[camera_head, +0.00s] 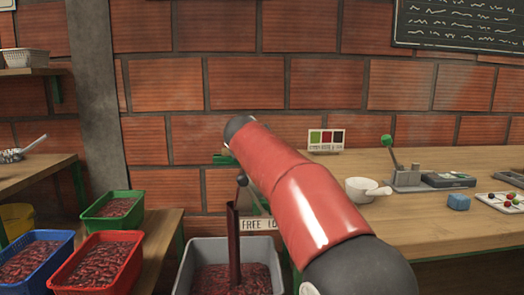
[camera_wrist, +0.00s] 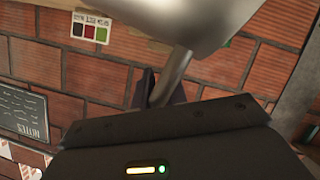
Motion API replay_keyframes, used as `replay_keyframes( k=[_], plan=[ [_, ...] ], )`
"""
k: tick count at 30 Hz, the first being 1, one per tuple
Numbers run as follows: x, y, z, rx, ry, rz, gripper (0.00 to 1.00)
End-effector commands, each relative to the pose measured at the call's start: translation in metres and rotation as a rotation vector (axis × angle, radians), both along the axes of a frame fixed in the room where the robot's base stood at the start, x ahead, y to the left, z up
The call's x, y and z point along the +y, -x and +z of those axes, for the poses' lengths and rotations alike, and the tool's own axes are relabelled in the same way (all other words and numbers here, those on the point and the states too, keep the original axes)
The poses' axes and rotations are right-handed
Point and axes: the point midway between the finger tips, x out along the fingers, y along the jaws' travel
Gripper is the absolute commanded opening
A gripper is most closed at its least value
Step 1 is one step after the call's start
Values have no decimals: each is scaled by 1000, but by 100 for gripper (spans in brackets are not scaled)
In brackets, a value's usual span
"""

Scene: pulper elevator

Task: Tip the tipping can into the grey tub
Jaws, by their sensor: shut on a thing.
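The grey tub (camera_head: 183,268) stands at the bottom centre of the head view, with dark red cherries in it. In the wrist view a smooth pale grey metal body, which looks like the tipping can (camera_wrist: 190,14), fills the top edge. Its grey handle (camera_wrist: 174,72) runs down between the dark fingers of my gripper (camera_wrist: 160,88), which is shut on it. Only part of the can shows, and its contents are hidden.
A dark red upright piece (camera_head: 233,240) rises from the tub. Green (camera_head: 112,204), blue (camera_head: 36,262) and red (camera_head: 98,262) bins of cherries stand left. A white cup (camera_head: 360,189), a green-knobbed device (camera_head: 408,178) and a blue block (camera_head: 459,202) rest on the right bench.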

Motion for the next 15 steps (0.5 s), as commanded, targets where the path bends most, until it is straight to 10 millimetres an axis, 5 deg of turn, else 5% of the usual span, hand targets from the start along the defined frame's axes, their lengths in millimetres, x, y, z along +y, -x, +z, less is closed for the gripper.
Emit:
replay_keyframes(
  k=[15],
  plan=[
    [-1, -2, -2, 0, 114, -8, 0]
  ],
)
